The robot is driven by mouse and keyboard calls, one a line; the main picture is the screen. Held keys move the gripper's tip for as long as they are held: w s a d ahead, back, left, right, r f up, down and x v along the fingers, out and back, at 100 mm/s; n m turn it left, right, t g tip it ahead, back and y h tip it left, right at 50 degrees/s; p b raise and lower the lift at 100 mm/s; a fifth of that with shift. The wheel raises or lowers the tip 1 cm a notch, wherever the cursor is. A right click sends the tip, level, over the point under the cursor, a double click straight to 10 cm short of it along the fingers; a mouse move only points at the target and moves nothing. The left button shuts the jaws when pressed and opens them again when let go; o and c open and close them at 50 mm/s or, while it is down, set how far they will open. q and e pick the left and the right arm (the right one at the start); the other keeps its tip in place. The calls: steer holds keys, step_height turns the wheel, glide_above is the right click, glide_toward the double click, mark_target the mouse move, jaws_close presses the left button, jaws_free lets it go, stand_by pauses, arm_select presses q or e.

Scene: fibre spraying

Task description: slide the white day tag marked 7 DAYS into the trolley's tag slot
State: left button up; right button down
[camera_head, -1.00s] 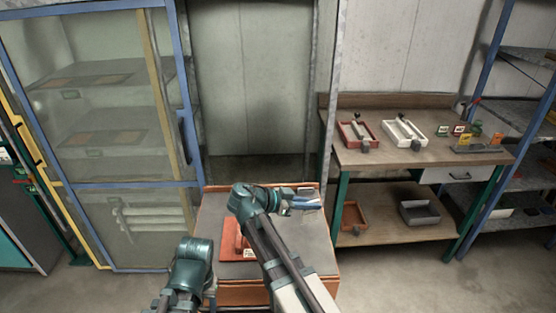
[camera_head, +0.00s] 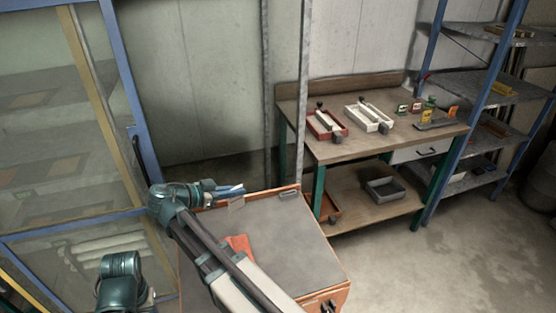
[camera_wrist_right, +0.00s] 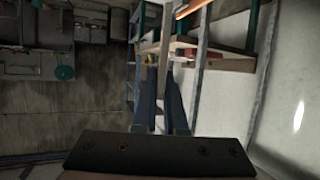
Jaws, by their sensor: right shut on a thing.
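My right gripper (camera_head: 230,190) is over the far left edge of the orange trolley (camera_head: 335,296) with the grey top. Its blue fingers are shut on a thin pale piece (camera_head: 238,187), too small to read. In the right wrist view the fingers (camera_wrist_right: 160,103) point ahead; a tag between them cannot be made out clearly. A small clear plate (camera_head: 237,203) stands at the trolley's far edge near the fingers; I cannot tell if it is the tag slot. A teal joint of my left arm shows at the lower left, but its fingers do not.
A glazed cabinet (camera_head: 138,110) is at the left. Open floor lies right of the trolley.

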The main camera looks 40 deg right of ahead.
steer(key=w+d+f+m+g+b, duration=0.1)
steer(key=w+d, duration=0.1)
steer(key=d, duration=0.6)
steer(key=w+d+f+m+g+b, duration=0.1)
steer(key=w+d+f+g+b, duration=0.1)
steer(key=d, duration=0.6)
steer(key=w+d+f+m+g+b, duration=0.1)
steer(key=d+m, duration=0.1)
steer(key=d, duration=0.7)
steer(key=shift+w+f+g+y, duration=0.3)
steer(key=shift+w+f, duration=0.05)
steer(key=shift+w, duration=0.05)
steer(key=shift+a+f+b, duration=0.1)
steer(key=shift+f+b, duration=0.05)
steer(key=shift+b, duration=0.3)
step_height(320, 180, down, 6)
steer(key=b, duration=0.5)
steer(key=shift+r, duration=0.25)
steer(key=shift+f+b, duration=1.8)
steer(key=shift+b, duration=0.2)
steer(key=c, duration=0.9)
jaws_free()
steer(key=shift+r, duration=0.1)
